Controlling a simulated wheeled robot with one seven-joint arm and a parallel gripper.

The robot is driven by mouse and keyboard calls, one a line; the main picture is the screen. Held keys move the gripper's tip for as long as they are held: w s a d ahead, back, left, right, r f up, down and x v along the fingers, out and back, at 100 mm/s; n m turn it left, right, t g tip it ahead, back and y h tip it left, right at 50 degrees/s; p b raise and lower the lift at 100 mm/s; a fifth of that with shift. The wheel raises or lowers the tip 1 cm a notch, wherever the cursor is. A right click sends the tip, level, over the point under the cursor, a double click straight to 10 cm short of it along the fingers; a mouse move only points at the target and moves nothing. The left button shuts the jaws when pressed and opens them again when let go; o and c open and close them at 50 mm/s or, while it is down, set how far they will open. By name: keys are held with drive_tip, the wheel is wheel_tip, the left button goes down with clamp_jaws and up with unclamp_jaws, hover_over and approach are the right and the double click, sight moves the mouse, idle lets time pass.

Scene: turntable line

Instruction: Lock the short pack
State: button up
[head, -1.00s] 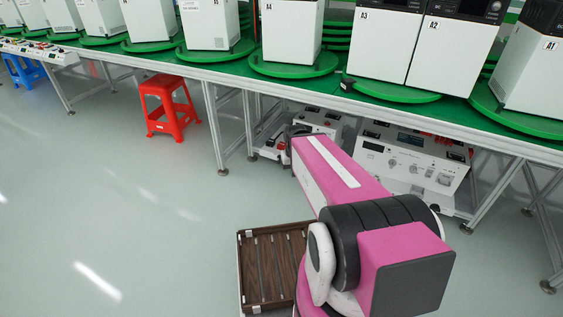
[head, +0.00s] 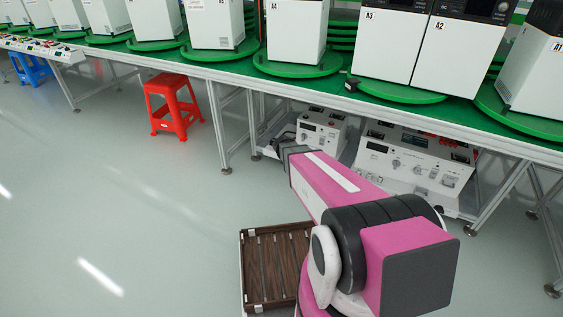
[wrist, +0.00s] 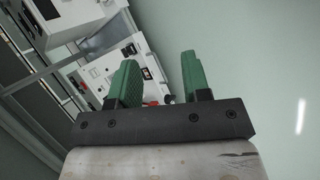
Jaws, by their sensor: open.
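In the wrist view my gripper (wrist: 162,85) has two green fingers standing apart with nothing held between them. Beyond them are pale floor and white equipment with a panel. In the head view my pink arm reaches toward the underside of the bench, and the gripper's fingers cannot be made out there. I cannot pick out a short pack or its lock in either view. White units stand on green turntables, among them the ones marked A4 (head: 297,32), A3 (head: 385,45) and A2 (head: 447,55).
A long green-topped bench (head: 330,95) on metal legs crosses the view. Under it sit a large control box (head: 415,165) and a smaller one (head: 322,130). A red stool (head: 173,105) stands left. An empty brown slatted tray (head: 246,270) is below my arm.

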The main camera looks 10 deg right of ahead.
drive_tip(key=w+f+n+t+h, duration=0.35)
drive_tip(key=w+f+n, duration=0.25)
drive_tip(key=w+f, duration=0.5)
drive_tip(key=w+a+f+n+t, duration=0.5)
drive_tip(key=w+f+n, duration=0.3)
drive_tip(key=w+f, duration=0.15)
drive_tip(key=w+a+f+n+t, duration=0.5)
drive_tip(key=w+a+f+n, duration=0.1)
drive_tip(key=w+f+n, duration=0.3)
drive_tip(key=x, duration=1.2)
drive_tip(key=shift+r+m, duration=0.3)
drive_tip(key=shift+r, duration=0.15)
drive_tip(key=shift+a, duration=0.1)
drive_tip(key=shift+c, duration=0.3)
clamp_jaws()
